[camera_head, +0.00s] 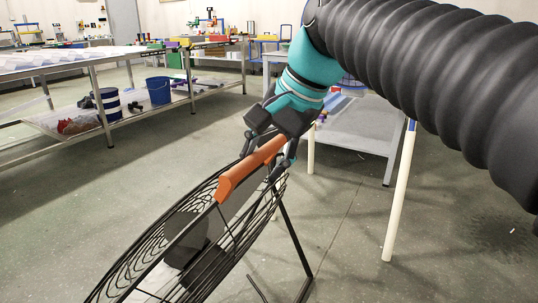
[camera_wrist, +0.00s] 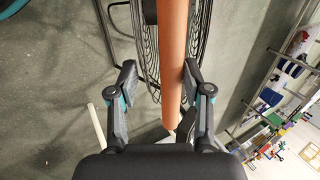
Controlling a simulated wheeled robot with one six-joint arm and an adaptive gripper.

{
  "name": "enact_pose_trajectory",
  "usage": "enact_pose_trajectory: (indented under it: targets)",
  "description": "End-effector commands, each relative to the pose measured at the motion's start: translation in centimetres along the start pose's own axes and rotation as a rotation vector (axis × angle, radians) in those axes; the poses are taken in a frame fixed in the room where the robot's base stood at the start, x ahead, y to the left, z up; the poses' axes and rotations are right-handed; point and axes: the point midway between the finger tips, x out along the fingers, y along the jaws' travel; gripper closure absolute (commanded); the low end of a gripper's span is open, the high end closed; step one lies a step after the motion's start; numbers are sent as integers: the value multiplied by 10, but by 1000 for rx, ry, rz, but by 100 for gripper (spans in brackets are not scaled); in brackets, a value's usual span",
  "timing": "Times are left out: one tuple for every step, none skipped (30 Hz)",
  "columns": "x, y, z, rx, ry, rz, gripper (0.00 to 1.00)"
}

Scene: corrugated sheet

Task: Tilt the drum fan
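The drum fan (camera_head: 160,251) stands on the floor in the lower middle of the head view, its round black wire grille leaning at a slant. An orange handle bar (camera_head: 236,178) runs along its upper edge. My gripper (camera_head: 272,152) is at the far end of this bar. In the wrist view the orange bar (camera_wrist: 173,50) passes between the two spread fingers of my gripper (camera_wrist: 160,72). The bar is close to the right finger, with a clear gap to the left finger. Whether the right finger touches it, I cannot tell. Black grille wires (camera_wrist: 145,40) show behind the bar.
A long metal workbench (camera_head: 70,70) with a lower shelf stands at the left. A blue bucket (camera_head: 158,91) sits on that shelf. Another table (camera_head: 350,128) with pale legs stands behind my arm at the right. The grey floor left of the fan is clear.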

Motion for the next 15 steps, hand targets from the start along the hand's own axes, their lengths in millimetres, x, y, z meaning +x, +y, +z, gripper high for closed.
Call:
enact_pose_trajectory:
  targets:
    - [0,0,0,0,1,-1,51]
    - [-1,0,0,1,1,-1,51]
    - [-2,0,-1,1,1,-1,51]
    - [-4,0,-1,1,2,-2,51]
    - [-6,0,-1,1,2,-2,51]
    - [-10,0,-1,2,3,-3,51]
    - [-14,0,-1,2,3,-3,51]
    - [-18,0,-1,1,3,-3,51]
    - [-25,0,-1,2,4,-4,51]
    - [-30,0,-1,2,4,-3,51]
    - [-36,0,-2,2,5,-4,51]
    - [-45,0,-2,2,5,-3,51]
    - [-51,0,-2,2,5,-4,51]
    - [-57,0,-2,2,5,-3,51]
    - [-65,0,-2,3,5,-3,51]
